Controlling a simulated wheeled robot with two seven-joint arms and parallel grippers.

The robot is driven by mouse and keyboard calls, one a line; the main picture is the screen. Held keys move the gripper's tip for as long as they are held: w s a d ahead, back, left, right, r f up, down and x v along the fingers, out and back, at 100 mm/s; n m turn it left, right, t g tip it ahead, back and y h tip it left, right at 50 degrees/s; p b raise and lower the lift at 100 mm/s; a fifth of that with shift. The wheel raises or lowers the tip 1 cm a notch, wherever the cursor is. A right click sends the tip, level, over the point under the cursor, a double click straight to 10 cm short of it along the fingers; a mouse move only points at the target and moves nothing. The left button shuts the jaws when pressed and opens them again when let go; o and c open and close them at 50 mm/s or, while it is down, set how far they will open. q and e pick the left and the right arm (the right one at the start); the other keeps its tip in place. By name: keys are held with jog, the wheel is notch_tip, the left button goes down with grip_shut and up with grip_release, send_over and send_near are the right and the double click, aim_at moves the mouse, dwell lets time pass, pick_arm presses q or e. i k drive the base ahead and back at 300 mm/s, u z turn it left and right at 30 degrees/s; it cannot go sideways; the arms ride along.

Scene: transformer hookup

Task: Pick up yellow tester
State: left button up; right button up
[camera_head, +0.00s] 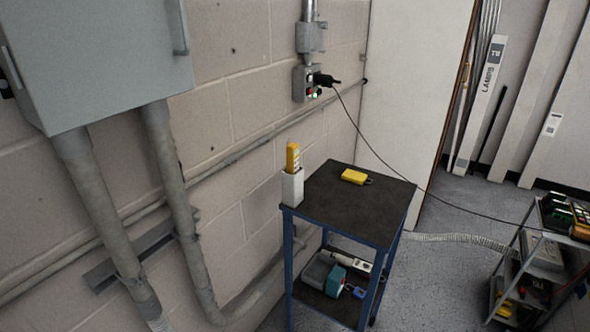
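Two yellow things show at the blue cart. A tall yellow tester-like device (293,154) stands upright in a white holder (292,189) at the cart top's left corner. A small flat yellow device (355,177) with a dark end lies on the black top, towards the back. I cannot tell from this view which of them is the tester. Neither of my grippers is in view.
The blue cart (335,217) has a lower shelf with a teal item (335,281) and other items. A cable (379,142) runs from a wall socket box (308,82) past the cart to a loaded shelf cart (541,257).

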aim_at(293, 149)
jog(key=z, duration=0.5)
jog(key=k, duration=0.65)
jog(key=z, duration=0.3)
jog(key=i, duration=1.1)
jog(key=u, duration=1.35)
jog(key=i, duration=0.7)
jog(key=u, duration=0.6)
